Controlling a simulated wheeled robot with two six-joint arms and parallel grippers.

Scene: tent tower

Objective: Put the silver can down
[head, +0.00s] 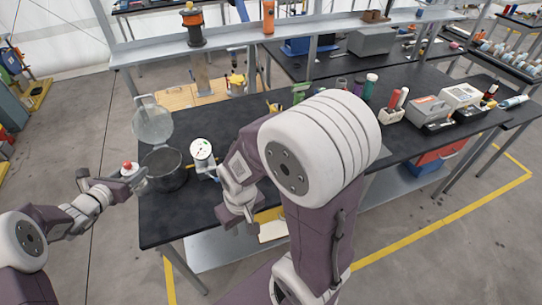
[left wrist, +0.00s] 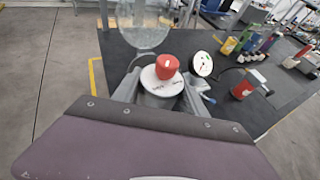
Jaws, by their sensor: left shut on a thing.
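The silver can (left wrist: 158,99) has a pale round top with a red knob. My left gripper (head: 131,178) is shut on it; in the left wrist view the grey fingers lie on both sides of the can. In the head view the can (head: 128,169) shows mostly as its top and red knob, held just left of the black table (head: 185,220), beside a dark open pot. My right gripper (head: 237,212) is over the table's front part, apart from the can. Its fingertips are too small to read.
The dark pot (head: 166,172) stands at the table's left end, its round glassy lid (head: 152,121) raised behind it. A white dial gauge (head: 202,150) stands right of the pot. Bottles and boxed devices (head: 430,112) fill the far right. The front left of the table is clear.

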